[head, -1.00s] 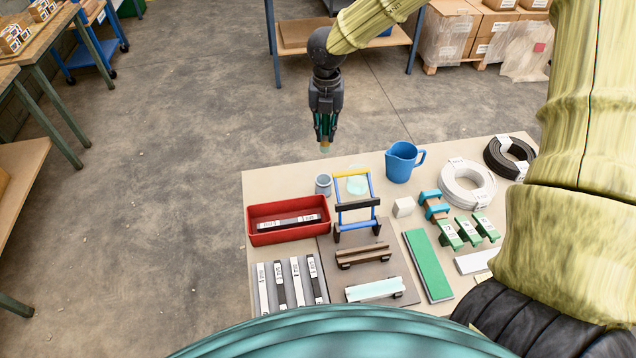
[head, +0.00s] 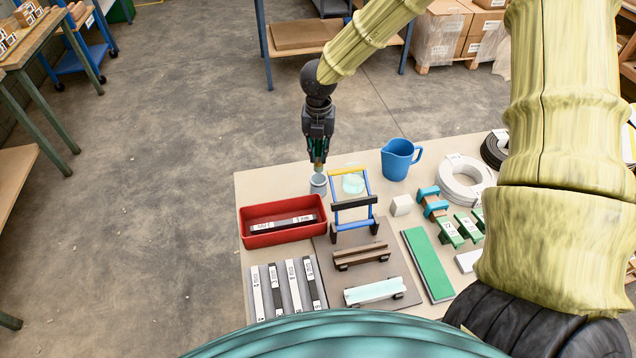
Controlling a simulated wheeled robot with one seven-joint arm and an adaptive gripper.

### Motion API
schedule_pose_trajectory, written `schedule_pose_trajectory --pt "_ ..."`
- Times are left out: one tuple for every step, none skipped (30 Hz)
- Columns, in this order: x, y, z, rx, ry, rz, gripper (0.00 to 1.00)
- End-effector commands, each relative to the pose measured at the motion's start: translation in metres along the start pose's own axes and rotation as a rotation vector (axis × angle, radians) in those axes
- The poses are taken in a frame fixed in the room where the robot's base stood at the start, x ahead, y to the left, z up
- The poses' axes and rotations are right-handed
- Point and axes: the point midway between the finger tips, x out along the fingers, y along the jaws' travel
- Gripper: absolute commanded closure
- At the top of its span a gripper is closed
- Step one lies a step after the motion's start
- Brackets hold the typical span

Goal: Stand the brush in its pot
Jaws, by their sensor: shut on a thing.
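My gripper (head: 318,153) points straight down at the back left of the table and is shut on the brush (head: 318,167). Only a short tan and bluish lower end of the brush shows below the fingers; the rest is hidden by them. The small grey-blue pot (head: 318,187) stands upright on the table directly below. The brush's lower end overlaps the pot's mouth in the head view. I cannot tell whether it is inside the rim or just above it.
A red tray (head: 283,238) lies in front. A blue jug (head: 397,160) stands further right. Floor left of the table is clear.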

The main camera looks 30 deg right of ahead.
Motion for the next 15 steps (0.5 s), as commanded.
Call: schedule_pose_trajectory --pt "0.006 -0.001 -0.001 -0.001 0.003 -0.003 1.0" --pt "0.01 -0.001 -0.001 -0.001 0.003 -0.003 1.0" --pt "0.016 -0.001 -0.001 -0.001 0.004 -0.004 1.0" --pt "0.021 -0.001 -0.001 -0.001 0.004 -0.003 1.0" --pt "0.024 -0.001 -0.001 0.0 0.003 -0.003 1.0" --pt "0.03 0.0 -0.001 -0.001 0.003 -0.003 1.0" --pt "0.034 0.0 -0.001 -0.001 0.003 -0.002 1.0" --pt "0.037 0.0 -0.001 -0.001 0.002 -0.002 1.0" --pt "0.041 0.0 -0.001 -0.001 0.002 -0.002 1.0" --pt "0.043 0.0 -0.001 -0.001 0.002 -0.001 1.0" --pt "0.045 0.0 -0.001 -0.001 0.001 -0.001 1.0" --pt "0.048 0.0 0.0 -0.001 0.001 0.0 1.0" --pt "0.049 0.0 0.0 -0.001 0.001 0.0 1.0" --pt "0.05 0.0 0.0 -0.001 0.001 0.0 1.0" --pt "0.051 0.0 0.0 -0.001 0.001 0.0 1.0"
